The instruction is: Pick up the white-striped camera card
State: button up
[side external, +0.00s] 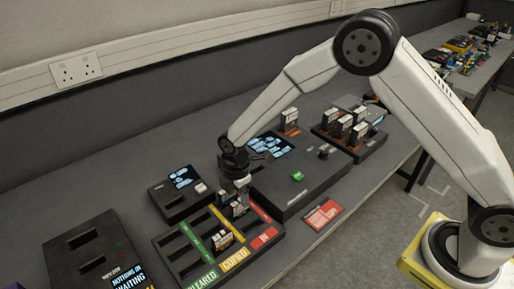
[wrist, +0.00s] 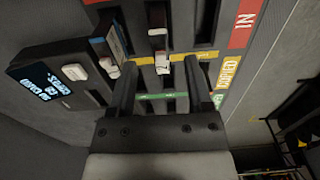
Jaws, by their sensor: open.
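My gripper (side external: 238,190) is pointed down over the slotted tray in the side view. In the wrist view its two fingers (wrist: 161,75) stand apart. A pale card with red marks (wrist: 163,64) stands between the fingertips, not gripped as far as I can see. A second white-topped card (wrist: 157,38) stands just beyond it. A blue-sided card with a pale edge (wrist: 104,48) stands near the left finger. I cannot tell for certain which card bears the white stripe. In the side view, cards (side external: 222,240) stand in the tray's near part; others are partly hidden by my gripper.
The dark tray (side external: 180,263) has red, yellow and green label strips. A small screen unit (side external: 180,196) and a larger console (side external: 290,188) stand beside it. A rack with several upright cards (side external: 345,127) is farther back. A red card (side external: 323,214) lies flat in front.

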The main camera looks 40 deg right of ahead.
aim_at(240, 211)
jog(key=shift+f, duration=2.6)
grip_shut()
